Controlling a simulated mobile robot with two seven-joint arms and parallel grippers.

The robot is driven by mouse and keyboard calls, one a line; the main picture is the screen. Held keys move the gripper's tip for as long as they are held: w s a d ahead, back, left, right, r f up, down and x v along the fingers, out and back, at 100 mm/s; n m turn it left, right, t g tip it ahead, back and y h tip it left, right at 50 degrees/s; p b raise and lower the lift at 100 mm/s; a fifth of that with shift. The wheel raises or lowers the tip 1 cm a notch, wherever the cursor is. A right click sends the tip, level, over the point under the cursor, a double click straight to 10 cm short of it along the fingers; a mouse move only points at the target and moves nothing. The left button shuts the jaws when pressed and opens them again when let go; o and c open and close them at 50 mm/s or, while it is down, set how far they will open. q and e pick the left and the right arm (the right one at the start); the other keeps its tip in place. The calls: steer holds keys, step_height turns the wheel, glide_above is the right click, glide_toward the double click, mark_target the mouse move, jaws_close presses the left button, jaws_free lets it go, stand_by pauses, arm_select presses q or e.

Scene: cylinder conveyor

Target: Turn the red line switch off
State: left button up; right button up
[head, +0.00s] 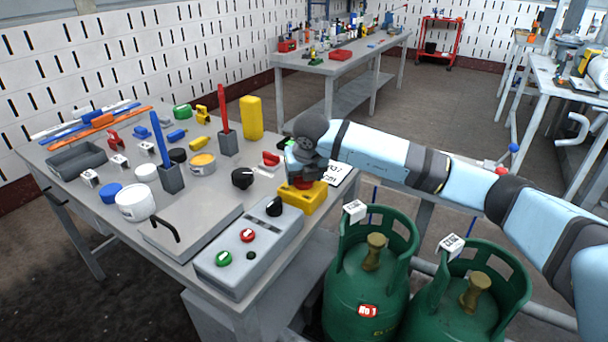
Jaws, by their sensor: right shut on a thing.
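The red line switch (302,184) is a red knob on a yellow box (298,200) near the right edge of the workbench. My right gripper (302,175) comes down over it from above and appears shut on the red knob. The gripper and wrist hide most of the knob, so its turned position cannot be made out. My left gripper is not in view.
A grey control box (243,262) with a black knob, a red button and a green button is beside the yellow box. A separate black knob (242,178) stands to the left. Green gas cylinders (366,290) stand below my right arm. Tools crowd the back.

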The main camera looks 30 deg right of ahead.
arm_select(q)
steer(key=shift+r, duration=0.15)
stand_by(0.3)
arm_select(e)
steer(key=o, duration=0.9)
arm_select(q)
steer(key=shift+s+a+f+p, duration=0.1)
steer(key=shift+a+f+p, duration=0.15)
steer(key=shift+p, duration=0.75)
arm_select(e)
steer(key=v, duration=1.3)
steer(key=shift+s+r, duration=0.1)
steer(key=shift+r, duration=0.3)
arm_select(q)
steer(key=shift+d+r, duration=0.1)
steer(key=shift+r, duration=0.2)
